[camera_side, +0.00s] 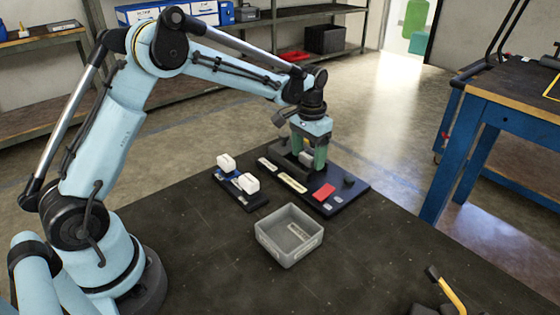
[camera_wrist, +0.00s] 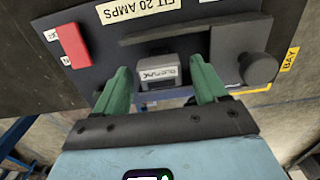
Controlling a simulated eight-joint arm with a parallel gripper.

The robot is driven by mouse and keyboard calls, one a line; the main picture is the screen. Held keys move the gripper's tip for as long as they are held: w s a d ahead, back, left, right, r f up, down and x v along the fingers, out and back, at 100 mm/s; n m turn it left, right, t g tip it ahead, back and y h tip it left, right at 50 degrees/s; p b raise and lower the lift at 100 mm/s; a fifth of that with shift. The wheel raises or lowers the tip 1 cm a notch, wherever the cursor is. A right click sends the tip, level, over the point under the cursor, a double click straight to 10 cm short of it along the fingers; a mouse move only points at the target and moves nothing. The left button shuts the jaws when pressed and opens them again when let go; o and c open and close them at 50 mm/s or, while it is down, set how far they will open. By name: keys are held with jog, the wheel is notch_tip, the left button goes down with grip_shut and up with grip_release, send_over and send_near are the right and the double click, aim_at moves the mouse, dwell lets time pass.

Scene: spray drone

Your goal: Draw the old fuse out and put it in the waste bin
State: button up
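The old fuse (camera_wrist: 157,74) is a small grey block with a dark-lettered label, upside down in the wrist view, seated on the dark panel (camera_side: 337,209). My gripper (camera_wrist: 162,86) has two green fingers spread apart, one to each side of the fuse, with gaps showing on both sides. In the side view my gripper (camera_side: 308,151) points down over the back of the panel and partly hides the fuse. The waste bin (camera_side: 277,248) is an open grey box on the table in front of the panel, with a pale label.
A dark lever or bar (camera_wrist: 195,31) and a round knob (camera_wrist: 258,68) stand close to the fuse. A red block (camera_side: 323,192) is on the panel. A small tray (camera_side: 258,202) with white blocks lies left of it. The front table (camera_side: 200,265) is mostly clear.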

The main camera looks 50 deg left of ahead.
aim_at(308, 155)
grip_shut()
jog(key=shift+r, duration=3)
